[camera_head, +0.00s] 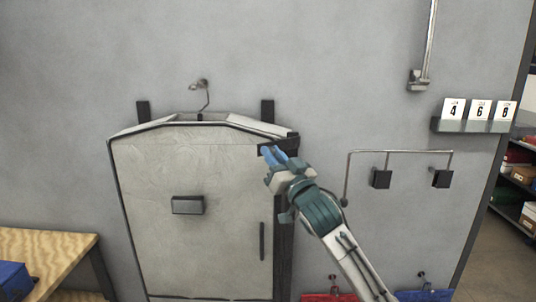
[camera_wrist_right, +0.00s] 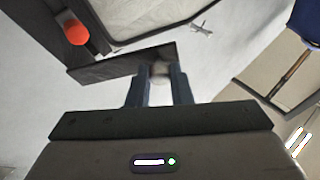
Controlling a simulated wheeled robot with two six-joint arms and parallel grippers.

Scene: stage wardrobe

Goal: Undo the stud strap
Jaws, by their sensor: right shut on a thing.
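A dark strap (camera_head: 291,143) shows at the upper right corner of a pale, dark-edged garment bag or case (camera_head: 190,250) on the wall. My right gripper (camera_head: 273,154) is at this corner, with its blue fingers against the strap. In the right wrist view the strap (camera_wrist_right: 112,68) is a flat dark band, and my right gripper (camera_wrist_right: 160,82) is shut on its end. A small blurred pale spot lies between the fingertips; I cannot tell whether it is the stud. My left gripper is not in view.
An orange-red round-ended piece (camera_wrist_right: 76,29) shows near the strap. A wire rail with black brackets (camera_head: 400,151) and a shelf of number cards (camera_head: 480,126) are to the right. A wooden table (camera_head: 60,250) stands at lower left. Red and blue items hang low.

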